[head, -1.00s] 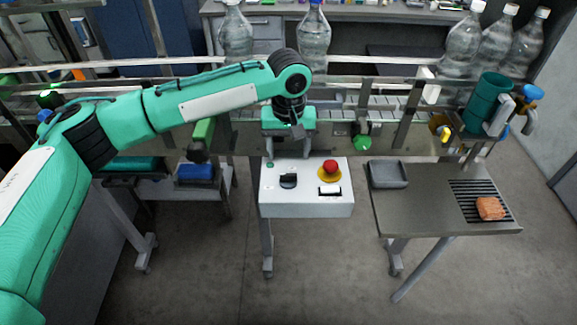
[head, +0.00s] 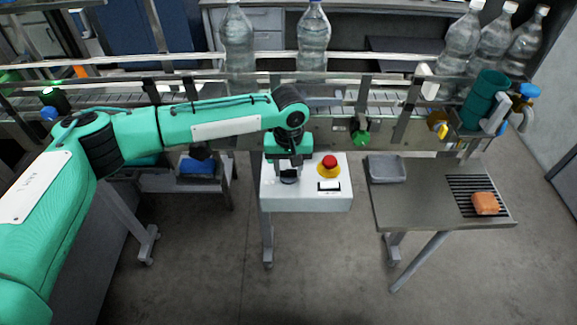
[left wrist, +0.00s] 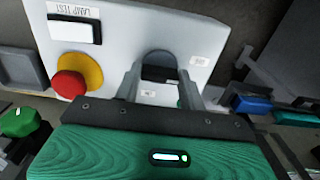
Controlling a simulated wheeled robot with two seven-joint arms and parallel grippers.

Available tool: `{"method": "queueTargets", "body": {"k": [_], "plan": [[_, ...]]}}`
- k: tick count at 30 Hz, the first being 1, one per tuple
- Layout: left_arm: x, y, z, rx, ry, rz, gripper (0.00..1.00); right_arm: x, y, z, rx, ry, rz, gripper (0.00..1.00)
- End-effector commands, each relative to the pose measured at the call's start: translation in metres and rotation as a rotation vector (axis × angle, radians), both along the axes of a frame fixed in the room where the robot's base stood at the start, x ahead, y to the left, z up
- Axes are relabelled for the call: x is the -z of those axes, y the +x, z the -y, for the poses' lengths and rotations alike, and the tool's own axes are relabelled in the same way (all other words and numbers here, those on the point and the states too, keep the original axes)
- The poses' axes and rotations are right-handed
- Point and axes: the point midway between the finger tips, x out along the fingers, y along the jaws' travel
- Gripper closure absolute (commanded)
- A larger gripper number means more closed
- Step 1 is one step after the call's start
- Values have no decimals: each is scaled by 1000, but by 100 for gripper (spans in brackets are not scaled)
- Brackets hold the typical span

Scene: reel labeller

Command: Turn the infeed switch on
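The white control box (head: 308,202) stands in front of the conveyor. Its black rotary switch (head: 289,180) is on the left part of the top face, partly covered by my left gripper (head: 289,171). In the left wrist view the dark switch knob (left wrist: 158,73) lies between the two grey fingers of the left gripper (left wrist: 159,88). The fingers are apart, one on each side of the knob; I cannot tell whether they touch it. Small labels near the switch are too small to read. My right gripper is not in view.
A red mushroom button (head: 330,162) on a yellow base and a white lamp test button (head: 329,186) sit right of the switch. A steel table (head: 420,205) with a grey tray (head: 386,169) stands to the right. The conveyor rail (head: 340,78) runs behind.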

Motion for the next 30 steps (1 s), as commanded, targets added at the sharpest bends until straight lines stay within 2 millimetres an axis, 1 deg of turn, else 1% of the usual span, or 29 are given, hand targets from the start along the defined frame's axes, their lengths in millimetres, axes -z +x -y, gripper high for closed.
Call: {"method": "queueTargets", "body": {"k": [1, 2, 8, 14, 20, 30], "plan": [[0, 0, 0, 0, 0, 0, 78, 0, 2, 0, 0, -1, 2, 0], [0, 0, 0, 0, 0, 0, 82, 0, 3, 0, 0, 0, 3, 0], [0, 0, 0, 9, -1, 0, 82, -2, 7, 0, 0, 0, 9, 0], [-1, 0, 0, 70, -1, -1, 82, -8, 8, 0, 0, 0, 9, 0], [-2, 0, 0, 206, -2, -2, 82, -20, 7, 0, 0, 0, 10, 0], [-2, 0, 0, 522, -2, -1, 82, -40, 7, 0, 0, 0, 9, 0]]}}
